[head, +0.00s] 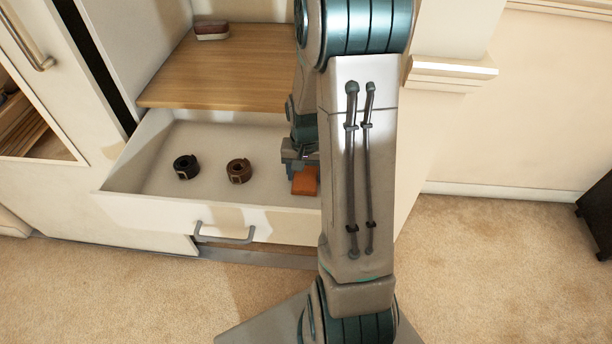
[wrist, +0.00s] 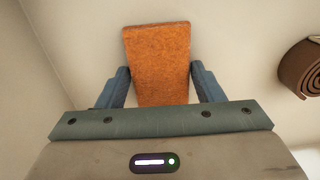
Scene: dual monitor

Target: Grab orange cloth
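The orange cloth (wrist: 157,60) is a flat, rectangular, folded piece lying in the open drawer. In the wrist view it lies between and beyond the two blue fingers of my gripper (wrist: 158,88), with a gap on each side. My gripper is open and points down at the cloth. In the head view the cloth (head: 304,184) shows just below my gripper (head: 300,160), partly hidden by my arm. I cannot tell how much height is left between the fingertips and the drawer floor.
The white drawer (head: 150,205) also holds a black rolled belt (head: 186,168) and a brown rolled belt (head: 239,171), left of the cloth in the head view. A brush (head: 211,30) lies on the wooden shelf (head: 225,75) above. The drawer walls surround my gripper.

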